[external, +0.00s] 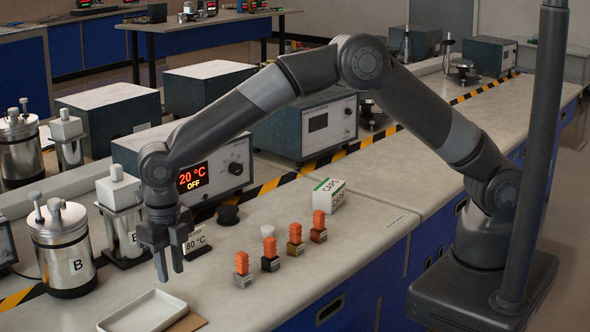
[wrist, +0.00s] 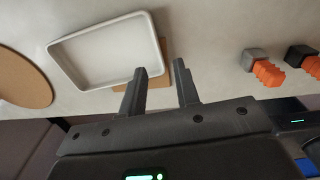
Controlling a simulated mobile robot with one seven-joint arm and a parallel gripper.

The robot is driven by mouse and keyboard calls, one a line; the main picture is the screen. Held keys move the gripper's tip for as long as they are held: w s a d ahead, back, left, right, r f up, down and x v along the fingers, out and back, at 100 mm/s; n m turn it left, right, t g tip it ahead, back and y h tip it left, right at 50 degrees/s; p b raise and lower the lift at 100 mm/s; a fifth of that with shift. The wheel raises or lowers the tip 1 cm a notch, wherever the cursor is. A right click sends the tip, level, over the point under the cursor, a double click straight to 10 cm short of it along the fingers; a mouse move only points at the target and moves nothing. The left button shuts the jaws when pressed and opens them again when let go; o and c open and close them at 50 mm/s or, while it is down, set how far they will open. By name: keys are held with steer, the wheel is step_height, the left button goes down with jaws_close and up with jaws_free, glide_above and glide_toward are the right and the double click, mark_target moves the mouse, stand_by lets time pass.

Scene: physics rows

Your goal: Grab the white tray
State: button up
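The white tray (external: 143,312) is a shallow, empty rectangle with a raised rim. It lies on the bench at the bottom left of the external view, partly cut by the frame edge. In the wrist view the white tray (wrist: 105,50) is whole, lying beyond and left of my fingers. A brown board shows at one end of it. My gripper (external: 169,270) points down above the bench beside the tray's far end. In the wrist view my gripper (wrist: 160,72) has its fingers apart with nothing between them.
Several orange-topped blocks (external: 270,250) stand right of my gripper. A "80 °C" sign (external: 196,241) and a metal canister marked B (external: 66,255) stand behind it. A round brown mat (wrist: 22,72) lies left of the tray. A CAPS box (external: 329,194) is farther right.

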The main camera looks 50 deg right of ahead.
mark_target(155, 310)
steer(key=shift+w+a+f, duration=0.1)
steer(key=shift+w+f, duration=0.1)
steer(key=shift+f, duration=1.35)
steer(key=shift+w+a+f, duration=0.1)
steer(key=shift+w+f, duration=0.05)
steer(key=shift+f, duration=1.4)
steer(key=shift+c, duration=0.3)
jaws_close()
steer(key=shift+r, duration=0.1)
